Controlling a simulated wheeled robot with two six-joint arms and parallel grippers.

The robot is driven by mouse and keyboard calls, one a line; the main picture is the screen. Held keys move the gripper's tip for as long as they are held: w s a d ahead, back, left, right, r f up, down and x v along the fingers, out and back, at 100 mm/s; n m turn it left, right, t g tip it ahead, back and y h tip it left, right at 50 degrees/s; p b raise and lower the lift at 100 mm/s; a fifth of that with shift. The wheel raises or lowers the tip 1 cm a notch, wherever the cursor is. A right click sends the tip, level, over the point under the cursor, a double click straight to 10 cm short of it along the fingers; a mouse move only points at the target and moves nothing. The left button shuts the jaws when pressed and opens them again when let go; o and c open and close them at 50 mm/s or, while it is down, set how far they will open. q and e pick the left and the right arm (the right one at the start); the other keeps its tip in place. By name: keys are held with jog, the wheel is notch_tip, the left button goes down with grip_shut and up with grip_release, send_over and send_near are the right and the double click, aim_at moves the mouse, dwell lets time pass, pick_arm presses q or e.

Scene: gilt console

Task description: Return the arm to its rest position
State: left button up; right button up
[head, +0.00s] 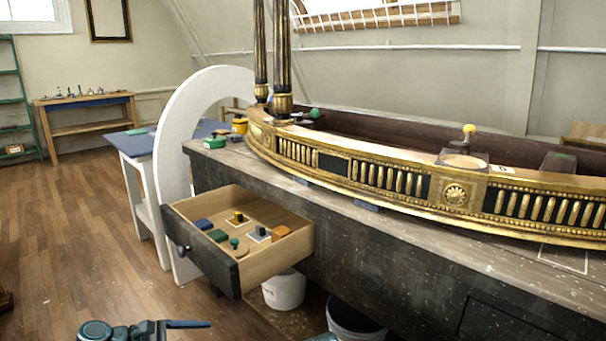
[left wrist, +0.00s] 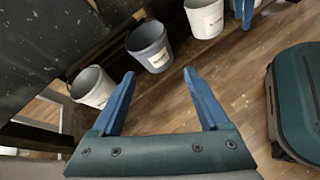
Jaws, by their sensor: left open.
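My left gripper (left wrist: 159,73) is open in the left wrist view, with two blue fingers spread apart and nothing between them. It is over the wooden floor, in front of buckets under the bench. In the head view my left gripper (head: 183,326) shows at the bottom edge, in front of and below the open drawer (head: 240,271), touching nothing there. A teal bit of my right arm (head: 325,337) shows at the bottom edge. Blue finger-like parts (left wrist: 245,12) show at the top of the left wrist view, apparently my right gripper, mostly cut off.
The drawer stands out from the dark bench (head: 400,245) and holds several small blocks and pieces. A gilt console frame (head: 390,183) lies on the bench. Buckets (left wrist: 150,45) stand underneath. A white arch (head: 165,160) stands left of the drawer. The floor (head: 80,240) at left is clear.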

pick_arm(q)
jog(key=s+d+f+m+g+y, duration=0.3)
jog(key=s+d+f+m+y, duration=0.3)
jog(key=d+m, duration=0.4)
jog(key=s+d+f+m+g+y, duration=0.4)
jog(key=d+f+m+y, duration=0.35)
jog(key=m, duration=0.55)
notch_tip(320, 180, up, 38)
jog(key=p, duration=3.7)
jog(key=shift+t+h, duration=0.3)
jog(key=shift+h, duration=0.05)
pick_arm(e)
notch_tip(320, 180, up, 38)
jog(key=shift+f, duration=0.25)
pick_arm(q)
jog(key=shift+d, duration=0.1)
